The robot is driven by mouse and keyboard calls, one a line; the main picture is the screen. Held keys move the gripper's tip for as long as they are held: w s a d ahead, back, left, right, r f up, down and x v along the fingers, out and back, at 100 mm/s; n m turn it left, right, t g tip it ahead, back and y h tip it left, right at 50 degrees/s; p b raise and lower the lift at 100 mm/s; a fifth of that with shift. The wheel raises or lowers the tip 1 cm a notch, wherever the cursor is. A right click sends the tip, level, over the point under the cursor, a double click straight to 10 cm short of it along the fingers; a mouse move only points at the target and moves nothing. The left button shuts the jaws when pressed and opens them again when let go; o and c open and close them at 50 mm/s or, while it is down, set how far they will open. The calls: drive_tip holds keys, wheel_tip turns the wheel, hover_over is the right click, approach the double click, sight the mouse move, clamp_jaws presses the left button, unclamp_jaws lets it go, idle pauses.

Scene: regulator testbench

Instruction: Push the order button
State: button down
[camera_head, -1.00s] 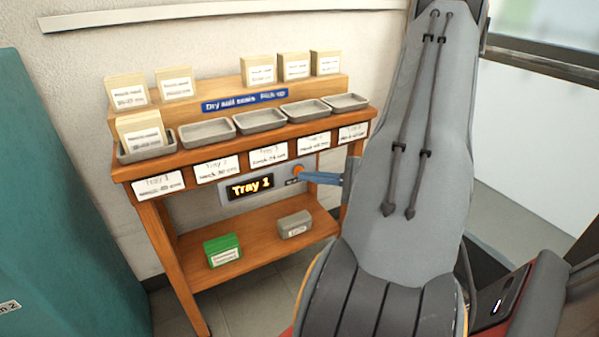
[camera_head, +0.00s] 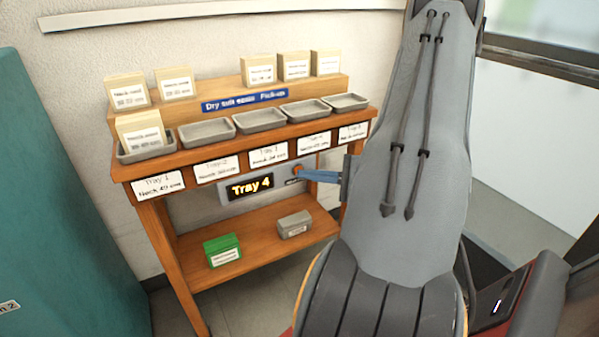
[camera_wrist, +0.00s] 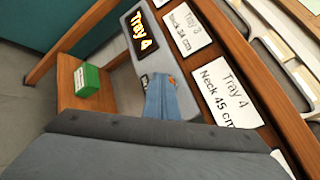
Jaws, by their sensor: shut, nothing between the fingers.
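The order button (camera_head: 297,169) is a small orange-red knob on the grey panel (camera_head: 224,197) under the bench's top edge. The panel's display (camera_head: 250,187) reads "Tray 4" in yellow. My gripper (camera_head: 304,175) is shut and empty, and its blue fingertips reach the button from the right. They appear to touch it, though the exact contact is hard to tell. In the wrist view the blue fingers (camera_wrist: 160,98) lie against the panel (camera_wrist: 155,62), over most of the button. The display also shows there (camera_wrist: 139,35).
The wooden bench (camera_head: 180,240) carries several grey trays (camera_head: 262,118); the leftmost holds a beige box (camera_head: 140,132). More boxes (camera_head: 258,70) stand on the back ledge. A green box (camera_head: 222,250) and a grey box (camera_head: 294,224) sit on the lower shelf. A teal cabinet (camera_head: 70,200) stands left.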

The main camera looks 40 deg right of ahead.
drive_tip(key=shift+s, duration=0.15)
drive_tip(key=shift+s+a+p, duration=0.2)
drive_tip(key=shift+s+p, duration=0.15)
drive_tip(key=shift+s, duration=0.35)
drive_tip(key=s, duration=0.2)
drive_tip(key=s+a+p, duration=0.1)
drive_tip(key=s, duration=0.2)
drive_tip(key=shift+a, duration=0.1)
idle(0.5)
drive_tip(key=shift+w, duration=0.1)
